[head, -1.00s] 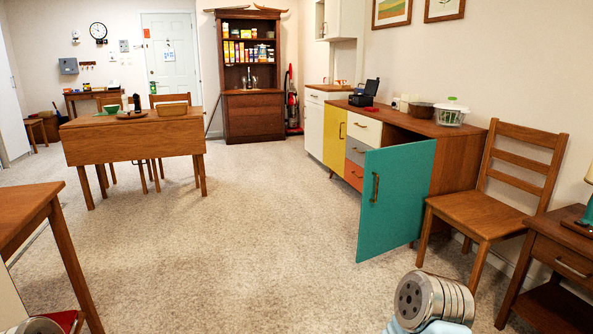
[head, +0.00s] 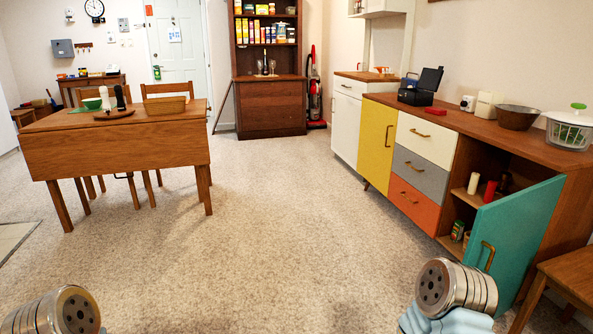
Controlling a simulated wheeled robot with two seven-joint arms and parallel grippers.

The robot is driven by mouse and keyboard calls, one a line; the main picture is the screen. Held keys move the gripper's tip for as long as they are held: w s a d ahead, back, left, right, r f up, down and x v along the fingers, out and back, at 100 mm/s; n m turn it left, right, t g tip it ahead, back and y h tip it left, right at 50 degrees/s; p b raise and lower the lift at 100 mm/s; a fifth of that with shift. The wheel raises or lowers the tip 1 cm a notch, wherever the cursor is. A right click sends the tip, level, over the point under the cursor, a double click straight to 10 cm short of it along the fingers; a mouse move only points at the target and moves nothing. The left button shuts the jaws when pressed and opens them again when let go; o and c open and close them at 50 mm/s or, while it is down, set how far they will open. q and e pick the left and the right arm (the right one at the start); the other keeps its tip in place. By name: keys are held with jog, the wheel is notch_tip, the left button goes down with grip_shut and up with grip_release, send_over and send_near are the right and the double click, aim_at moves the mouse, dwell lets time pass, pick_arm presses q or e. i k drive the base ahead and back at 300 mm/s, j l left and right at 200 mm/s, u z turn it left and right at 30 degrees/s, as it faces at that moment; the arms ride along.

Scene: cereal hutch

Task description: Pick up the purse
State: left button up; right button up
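I cannot make out a purse in the head view. No gripper fingers show on either one, so both grippers are out of view.
The drop-leaf table (head: 115,157) at left holds a basket (head: 165,105) and a green bowl (head: 92,103). The sideboard (head: 470,122) at right has its teal door (head: 515,238) open into the room. A dark hutch (head: 268,108) and red vacuum (head: 314,95) stand at the back. The middle carpet is clear.

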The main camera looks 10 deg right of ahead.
aim_at(432, 110)
jog(key=i+z, duration=0.15)
jog(key=i, duration=0.35)
jog(key=i+z, duration=0.15)
jog(key=i, duration=0.4)
jog(key=i+z, duration=0.15)
jog(key=i, duration=0.35)
jog(key=i+j+z, duration=0.1)
jog(key=i, duration=0.45)
jog(key=i+j+z, duration=0.15)
jog(key=i, duration=0.35)
jog(key=j, duration=0.1)
